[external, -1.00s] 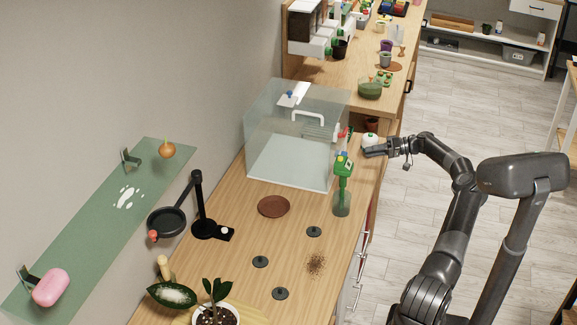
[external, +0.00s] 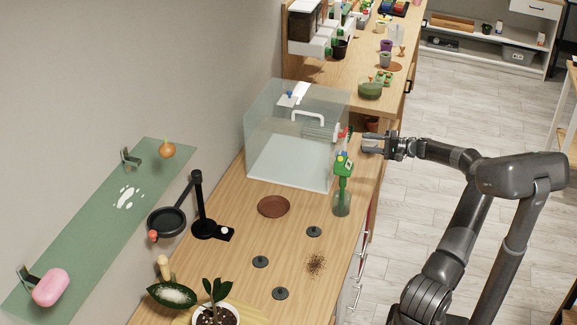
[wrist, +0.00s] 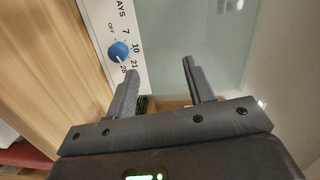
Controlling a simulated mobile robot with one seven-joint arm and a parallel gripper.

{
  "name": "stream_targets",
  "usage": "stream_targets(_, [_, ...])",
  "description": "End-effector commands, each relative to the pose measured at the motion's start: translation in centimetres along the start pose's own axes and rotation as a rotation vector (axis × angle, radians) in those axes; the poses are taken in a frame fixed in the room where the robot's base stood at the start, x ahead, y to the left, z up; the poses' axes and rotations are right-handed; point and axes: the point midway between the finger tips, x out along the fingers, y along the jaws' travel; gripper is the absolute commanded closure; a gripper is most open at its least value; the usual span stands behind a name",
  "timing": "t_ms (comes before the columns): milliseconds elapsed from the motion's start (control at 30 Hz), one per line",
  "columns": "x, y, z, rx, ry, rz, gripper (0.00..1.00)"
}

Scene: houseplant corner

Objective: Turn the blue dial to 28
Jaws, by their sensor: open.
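The blue dial (wrist: 119,51) sits on a white panel (wrist: 99,22) in the wrist view, with 7, 21, 28 and OFF printed around it. A small pale mark shows on its lower edge, on the side towards 28; the exact setting is too small to read. My gripper (wrist: 160,68) is open and empty. Its left fingertip is just below and right of the dial in the picture, so the dial is outside the jaws; I cannot tell if they touch. In the external view my gripper (external: 374,144) is at the right of the glass tank (external: 290,165).
A green-topped sprayer (external: 342,180) stands just in front of my gripper, by the counter's right edge. A brown saucer (external: 273,207) and a black stand (external: 203,228) are farther left. The floor (external: 455,105) to the right is clear.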

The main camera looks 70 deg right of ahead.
Motion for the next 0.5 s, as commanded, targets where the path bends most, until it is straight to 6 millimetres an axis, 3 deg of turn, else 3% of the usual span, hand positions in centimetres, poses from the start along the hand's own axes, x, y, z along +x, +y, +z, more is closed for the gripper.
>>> stream_targets(133, [-0.4,0.5,1.9,0.310,0.157,0.028,0.52])
stream_targets(300, [-1.8,2.6,4.0,0.595,0.315,0.064,0.52])
stream_targets(500, [-2.7,4.0,5.1,0.735,0.399,0.084,0.52])
